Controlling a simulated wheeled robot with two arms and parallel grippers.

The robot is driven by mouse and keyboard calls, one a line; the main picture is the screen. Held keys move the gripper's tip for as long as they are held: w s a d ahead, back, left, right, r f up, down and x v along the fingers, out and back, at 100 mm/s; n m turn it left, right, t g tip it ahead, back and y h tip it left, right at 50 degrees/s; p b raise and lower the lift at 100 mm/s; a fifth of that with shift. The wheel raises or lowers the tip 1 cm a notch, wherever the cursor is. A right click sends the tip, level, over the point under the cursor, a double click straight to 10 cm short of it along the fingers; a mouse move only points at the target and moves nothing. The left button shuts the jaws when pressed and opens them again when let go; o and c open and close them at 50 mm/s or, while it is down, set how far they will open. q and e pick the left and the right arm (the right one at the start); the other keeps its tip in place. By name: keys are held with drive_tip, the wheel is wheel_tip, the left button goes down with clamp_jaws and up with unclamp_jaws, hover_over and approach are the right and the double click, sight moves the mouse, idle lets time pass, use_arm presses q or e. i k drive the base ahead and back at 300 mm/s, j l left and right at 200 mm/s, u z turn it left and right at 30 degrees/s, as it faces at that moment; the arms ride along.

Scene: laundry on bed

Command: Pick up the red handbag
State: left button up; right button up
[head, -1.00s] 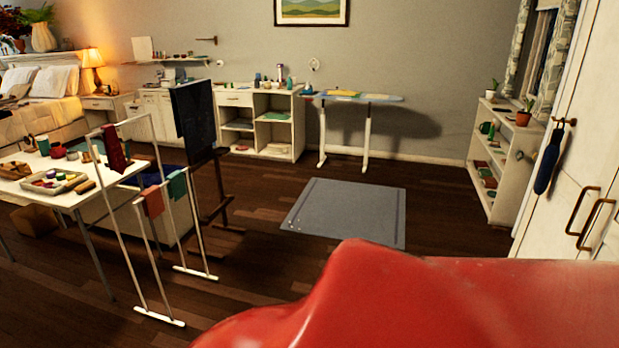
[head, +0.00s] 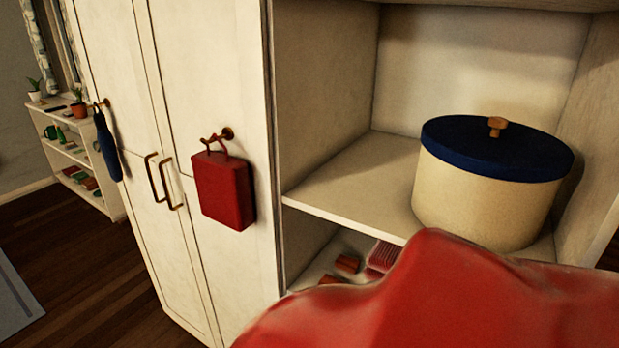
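The red handbag (head: 223,189) hangs by its handle from a brass hook (head: 218,138) on the white wardrobe door, left of centre in the head view. It is boxy and upright, with its flat front facing me. Neither of my grippers shows in the view, so I cannot see whether they are open or shut. A large smooth red shape (head: 450,300) fills the lower right foreground; I cannot tell what it is, and it hides part of the lower shelf.
Right of the door, an open cupboard shelf (head: 345,190) holds a round cream box with a blue lid (head: 490,185). Small red items (head: 383,257) lie below it. A dark blue item (head: 106,147) hangs farther left. A low white bookshelf (head: 75,155) and clear wooden floor (head: 75,265) are at left.

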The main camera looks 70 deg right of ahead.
sight(222, 181)
drive_tip(key=z, duration=1.75)
